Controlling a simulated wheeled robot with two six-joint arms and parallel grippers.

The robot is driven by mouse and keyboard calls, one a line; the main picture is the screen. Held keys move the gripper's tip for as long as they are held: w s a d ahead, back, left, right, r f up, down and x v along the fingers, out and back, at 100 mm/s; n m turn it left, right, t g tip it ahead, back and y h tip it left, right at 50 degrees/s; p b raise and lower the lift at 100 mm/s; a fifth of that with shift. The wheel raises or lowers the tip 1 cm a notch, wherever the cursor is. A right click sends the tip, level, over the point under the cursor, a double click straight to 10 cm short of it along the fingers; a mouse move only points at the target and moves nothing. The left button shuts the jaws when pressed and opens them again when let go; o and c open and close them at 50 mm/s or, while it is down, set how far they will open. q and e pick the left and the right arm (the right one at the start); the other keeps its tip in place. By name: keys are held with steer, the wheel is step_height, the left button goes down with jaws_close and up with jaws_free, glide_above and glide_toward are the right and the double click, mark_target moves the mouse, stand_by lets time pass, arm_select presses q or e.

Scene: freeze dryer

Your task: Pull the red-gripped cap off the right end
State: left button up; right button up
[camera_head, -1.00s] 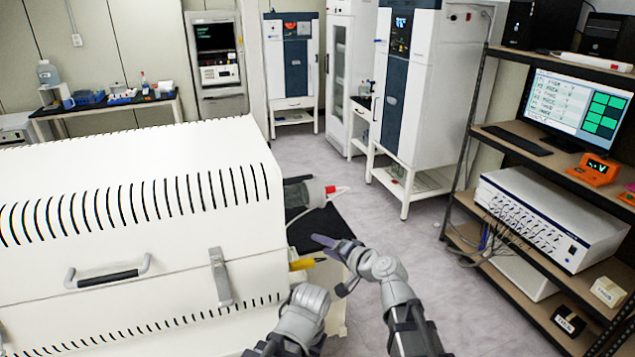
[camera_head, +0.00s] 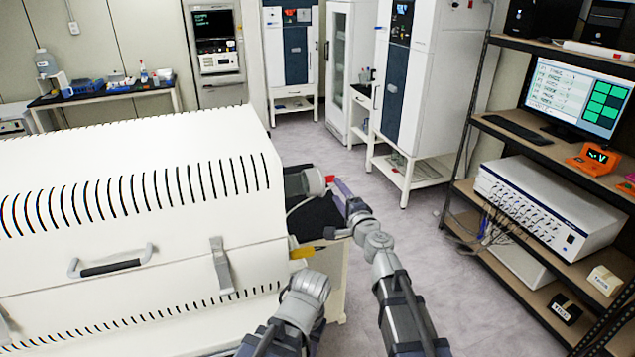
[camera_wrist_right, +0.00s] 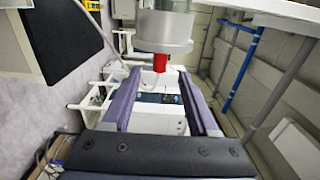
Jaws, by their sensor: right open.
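The cap is at the right end of the white slotted housing (camera_head: 130,190). A pale round end piece (camera_head: 314,181) carries a small red grip (camera_head: 329,179). In the right wrist view the clear round flange (camera_wrist_right: 164,46) is at the top, with the red grip (camera_wrist_right: 161,62) hanging from its middle. My right gripper (camera_head: 339,188) is just right of the red grip. Its two purple fingers (camera_wrist_right: 158,74) are open, with the red grip at the gap between their tips; I see no contact. My left arm is low in front of the housing; its gripper is hidden.
A yellow part (camera_head: 302,253) sticks out from the housing below the cap. A black surface (camera_head: 315,216) lies under the cap. A shelf rack with a monitor (camera_head: 575,97) stands at the right. Open floor (camera_head: 430,240) lies between.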

mark_target(330, 181)
steer(key=shift+x, duration=4.1)
jaws_close()
steer(key=w+d, duration=0.2)
steer(key=d, duration=0.4)
steer(key=shift+w+d, duration=0.3)
steer(key=shift+w, duration=0.05)
steer(key=shift+s, duration=0.1)
